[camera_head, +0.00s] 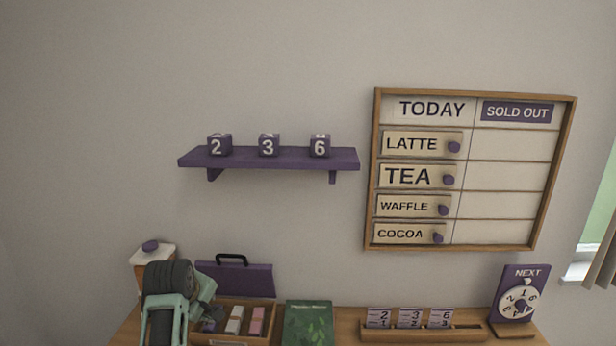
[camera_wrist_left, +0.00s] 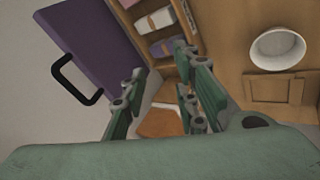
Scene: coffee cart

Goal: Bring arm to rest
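My left arm comes up at the bottom left of the head view, in front of the wooden counter. Its gripper (camera_head: 203,293) is partly hidden there by the arm's own dark joint. In the left wrist view the two green fingers of my left gripper (camera_wrist_left: 156,88) stand apart with a gap between them. Nothing is held; an orange-brown surface shows behind the gap. My right arm and gripper are in neither view.
A wooden box (camera_head: 262,305) with a purple, black-handled panel (camera_head: 235,279) is close beside my left gripper. A canister (camera_head: 152,254), green book (camera_head: 307,323), card rack (camera_head: 463,331) and dial stand (camera_head: 519,300) line the counter. A shelf (camera_head: 265,158) and menu board (camera_head: 370,170) are above.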

